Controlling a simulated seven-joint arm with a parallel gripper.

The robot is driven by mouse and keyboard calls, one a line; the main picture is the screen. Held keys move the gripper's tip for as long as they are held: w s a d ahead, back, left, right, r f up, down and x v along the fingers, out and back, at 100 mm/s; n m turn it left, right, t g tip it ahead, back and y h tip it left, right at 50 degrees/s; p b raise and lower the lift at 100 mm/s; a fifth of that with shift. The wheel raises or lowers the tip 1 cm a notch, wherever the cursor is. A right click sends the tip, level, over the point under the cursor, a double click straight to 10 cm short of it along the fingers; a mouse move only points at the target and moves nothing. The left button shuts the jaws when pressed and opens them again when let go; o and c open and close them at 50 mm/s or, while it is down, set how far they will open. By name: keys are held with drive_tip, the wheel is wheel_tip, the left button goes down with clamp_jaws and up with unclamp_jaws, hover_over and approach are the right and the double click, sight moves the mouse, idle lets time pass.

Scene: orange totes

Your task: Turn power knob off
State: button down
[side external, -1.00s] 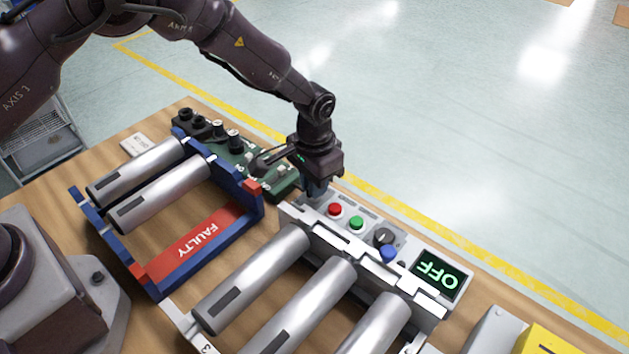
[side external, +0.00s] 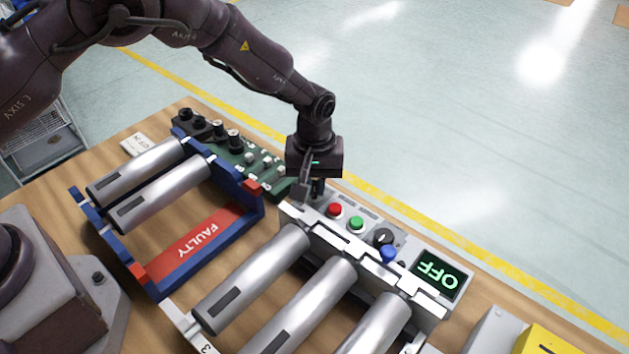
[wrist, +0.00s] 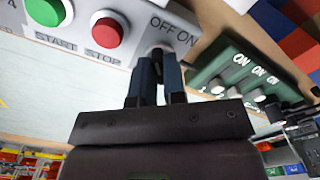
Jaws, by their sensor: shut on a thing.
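The power knob (wrist: 162,48) sits at the end of the grey control panel (side external: 323,211), beside the OFF and ON labels in the wrist view. My gripper (side external: 312,192) is over that end of the panel, pointing down. In the wrist view its two dark fingers (wrist: 160,66) are shut on the knob, one on each side. The fingers hide most of the knob, so its pointer direction cannot be told. The panel's display (side external: 438,273) reads OFF.
Red (side external: 334,210) and green (side external: 356,223) buttons, a black dial (side external: 384,237) and a blue knob (side external: 388,254) are on the same panel. A green switch box (side external: 262,172) and the blue FAULTY rack (side external: 255,208) stand close by. Open floor lies behind the table.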

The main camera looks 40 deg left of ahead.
sight(314, 185)
drive_tip(key=shift+n, duration=0.5)
drive_tip(key=c, duration=1.2)
unclamp_jaws()
drive_tip(key=shift+r, duration=0.1)
wheel_tip(314, 185, up, 13)
drive_tip(key=shift+f, duration=0.1)
